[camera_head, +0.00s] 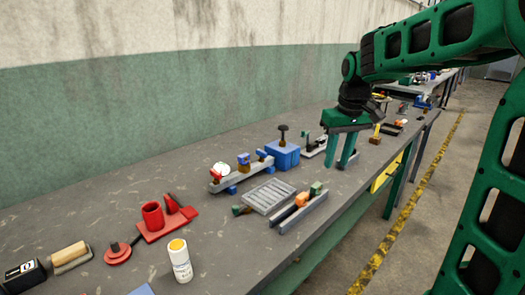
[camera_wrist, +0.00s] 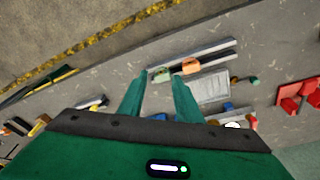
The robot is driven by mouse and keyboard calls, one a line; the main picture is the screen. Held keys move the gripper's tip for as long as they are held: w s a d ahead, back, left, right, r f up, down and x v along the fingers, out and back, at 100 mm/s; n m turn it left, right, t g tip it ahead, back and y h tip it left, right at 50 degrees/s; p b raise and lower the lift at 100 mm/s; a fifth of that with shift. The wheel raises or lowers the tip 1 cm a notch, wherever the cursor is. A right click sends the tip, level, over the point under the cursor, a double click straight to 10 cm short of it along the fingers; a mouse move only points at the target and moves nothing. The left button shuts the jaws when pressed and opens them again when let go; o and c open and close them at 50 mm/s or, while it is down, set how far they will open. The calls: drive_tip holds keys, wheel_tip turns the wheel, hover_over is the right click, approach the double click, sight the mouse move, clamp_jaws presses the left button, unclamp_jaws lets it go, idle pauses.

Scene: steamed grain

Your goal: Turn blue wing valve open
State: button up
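A grey pipe assembly (camera_head: 246,173) lies on the workbench, left of centre in the head view. It carries a small blue fitting with a brassy part (camera_head: 243,160), which looks like the blue wing valve; the wing's angle is too small to tell. A round white gauge (camera_head: 221,168) stands at its near end. My gripper (camera_head: 338,165) hangs above the bench, right of and apart from the pipe. In the wrist view my gripper (camera_wrist: 158,76) has its two fingers apart with nothing between them. There the pipe is mostly hidden behind my gripper's body.
A blue box with a dark knob (camera_head: 283,154) stands between the pipe and my gripper. A ribbed grey plate (camera_head: 268,196) and a rail with orange and green pieces (camera_head: 303,207) lie in front. A red stand (camera_head: 165,221) and white bottle (camera_head: 180,261) sit nearer left.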

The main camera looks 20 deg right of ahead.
drive_tip(key=w+a+r+n+t+y, duration=0.1)
drive_tip(key=w+a+n, duration=0.35)
drive_tip(key=w, duration=0.95)
drive_tip(key=n+y, duration=0.1)
drive_tip(key=n, duration=0.1)
approach(261, 151)
drive_tip(key=shift+m+t, duration=0.25)
drive_tip(key=shift+t, duration=0.15)
drive_tip(key=x, duration=0.8)
drive_tip(key=shift+s+d+f, duration=0.1)
drive_tip(key=shift+s+f, duration=0.15)
drive_tip(key=shift+s, duration=0.05)
clamp_jaws()
